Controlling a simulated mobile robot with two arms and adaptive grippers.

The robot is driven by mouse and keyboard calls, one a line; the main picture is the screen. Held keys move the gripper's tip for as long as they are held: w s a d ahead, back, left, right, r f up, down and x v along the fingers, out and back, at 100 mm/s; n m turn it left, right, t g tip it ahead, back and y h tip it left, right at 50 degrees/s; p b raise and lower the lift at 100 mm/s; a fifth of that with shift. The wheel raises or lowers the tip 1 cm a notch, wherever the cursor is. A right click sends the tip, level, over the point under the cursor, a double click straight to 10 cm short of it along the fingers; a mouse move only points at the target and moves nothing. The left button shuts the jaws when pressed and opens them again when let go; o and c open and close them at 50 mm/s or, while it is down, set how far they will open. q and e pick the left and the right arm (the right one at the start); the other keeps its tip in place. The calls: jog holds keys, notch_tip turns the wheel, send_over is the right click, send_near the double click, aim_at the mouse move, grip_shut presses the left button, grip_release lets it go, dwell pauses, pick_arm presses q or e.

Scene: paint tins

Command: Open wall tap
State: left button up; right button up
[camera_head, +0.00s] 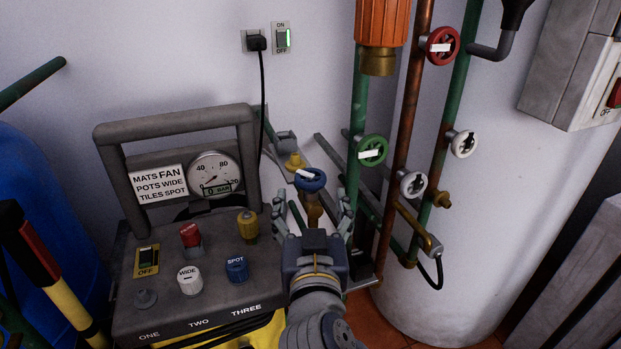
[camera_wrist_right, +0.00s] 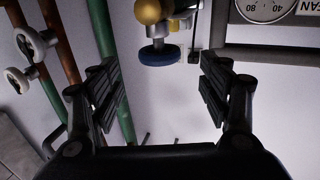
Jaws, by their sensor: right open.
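Other handwheels sit on the wall pipes: a green one (camera_head: 371,151), a red one (camera_head: 440,46) and white ones (camera_head: 464,144). My left gripper is not in view.
A grey control box (camera_head: 215,293) with a gauge (camera_head: 214,174), knobs and a carrying frame stands left of my right gripper. Green and copper pipes (camera_head: 408,110) run close on the right. A blue barrel (camera_head: 28,185) is at the left edge.

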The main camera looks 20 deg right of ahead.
aim_at(310, 170)
pick_arm(q)
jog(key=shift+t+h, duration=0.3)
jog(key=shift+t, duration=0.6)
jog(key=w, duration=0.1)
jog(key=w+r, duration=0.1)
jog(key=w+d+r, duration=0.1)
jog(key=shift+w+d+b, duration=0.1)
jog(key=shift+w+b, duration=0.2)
jog(key=shift+b, duration=0.05)
pick_arm(e)
jog(key=x, duration=0.9)
jog(key=shift+w+f, duration=0.1)
jog(key=c, duration=1.1)
